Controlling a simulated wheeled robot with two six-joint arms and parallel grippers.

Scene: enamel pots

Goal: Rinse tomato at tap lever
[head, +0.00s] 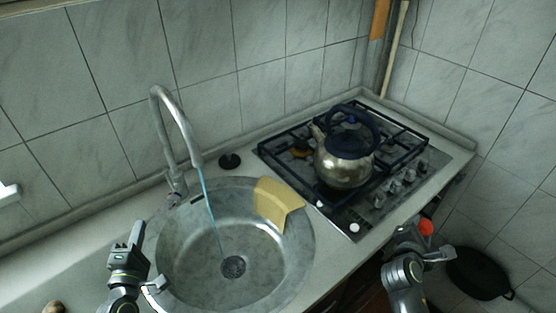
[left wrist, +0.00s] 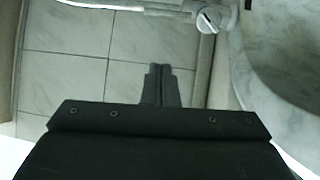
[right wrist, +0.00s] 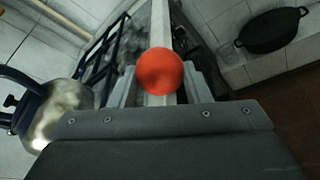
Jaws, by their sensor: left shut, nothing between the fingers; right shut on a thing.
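The tomato (head: 426,227) is a red-orange ball in my right gripper (head: 418,236), right of the counter's front edge. The right wrist view shows the tomato (right wrist: 160,71) between the shut fingers. The tap (head: 176,124) arches over the round metal sink (head: 190,262). A thin blue water stream (head: 209,208) runs from its spout to the drain. The tap lever (head: 175,197) is small and hard to make out at the tap's base. My left gripper (head: 137,232) is shut and empty near the sink's left rim, apart from the tap. Its shut fingertips show in the left wrist view (left wrist: 156,68).
A yellow cloth (head: 277,203) hangs over the sink's right rim. A kettle (head: 343,160) stands on the gas hob (head: 270,150) to the right. A black stopper (head: 229,161) lies behind the sink. A black pan (head: 478,274) is at the lower right.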

